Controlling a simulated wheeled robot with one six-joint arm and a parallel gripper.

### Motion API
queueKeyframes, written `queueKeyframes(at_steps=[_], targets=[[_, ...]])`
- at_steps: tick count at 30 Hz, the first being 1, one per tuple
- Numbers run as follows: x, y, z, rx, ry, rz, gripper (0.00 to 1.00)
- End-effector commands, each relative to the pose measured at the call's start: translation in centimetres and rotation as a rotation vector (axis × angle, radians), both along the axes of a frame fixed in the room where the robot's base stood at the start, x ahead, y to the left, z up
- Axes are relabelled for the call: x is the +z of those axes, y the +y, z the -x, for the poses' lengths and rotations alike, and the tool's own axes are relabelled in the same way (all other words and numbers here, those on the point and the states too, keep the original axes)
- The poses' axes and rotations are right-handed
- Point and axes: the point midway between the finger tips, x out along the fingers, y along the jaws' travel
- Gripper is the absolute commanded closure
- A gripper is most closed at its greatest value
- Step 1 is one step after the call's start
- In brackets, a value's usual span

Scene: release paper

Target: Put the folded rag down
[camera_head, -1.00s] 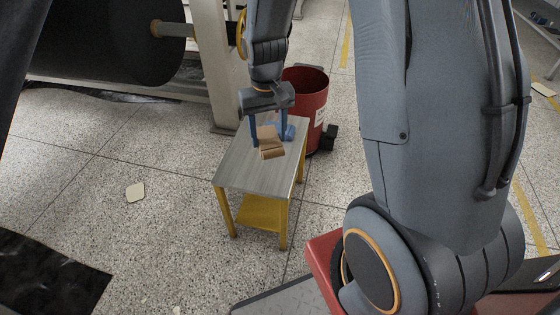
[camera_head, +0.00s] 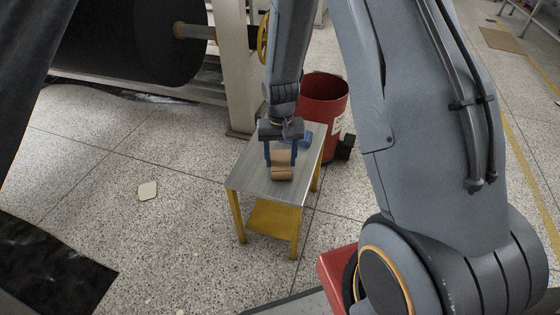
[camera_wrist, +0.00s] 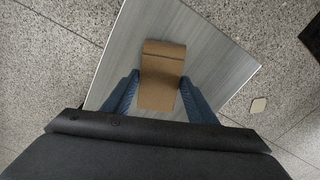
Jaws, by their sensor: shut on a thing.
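My gripper (camera_head: 281,164) points down over the small table, with one blue finger on each side of the rag. In the wrist view the rag (camera_wrist: 160,68) lies between the two fingertips (camera_wrist: 159,84), and its far end reaches past them. My gripper is shut on it. The rag is at or very close to the grey tabletop (camera_head: 250,178); I cannot tell whether its underside touches.
A blue item (camera_head: 306,140) sits on the table behind the gripper. A red bin (camera_head: 325,95) stands just behind the table. A big black roll (camera_head: 120,40) and a pale post (camera_head: 236,70) stand behind left. The speckled floor left of the table is mostly clear, with a pale scrap (camera_head: 148,191).

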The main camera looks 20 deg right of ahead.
Motion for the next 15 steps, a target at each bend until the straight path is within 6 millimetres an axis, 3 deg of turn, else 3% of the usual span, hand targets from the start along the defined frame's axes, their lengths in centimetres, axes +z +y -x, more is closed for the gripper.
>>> queueKeyframes(at_steps=[13,14,15], targets=[[-1.02,-0.01,0.01,0.000,0.000,0.000,0.73],[-0.96,0.00,-0.01,0.000,0.000,0.000,0.43],[-0.95,0.00,-0.01,0.000,-0.001,0.000,0.36]])
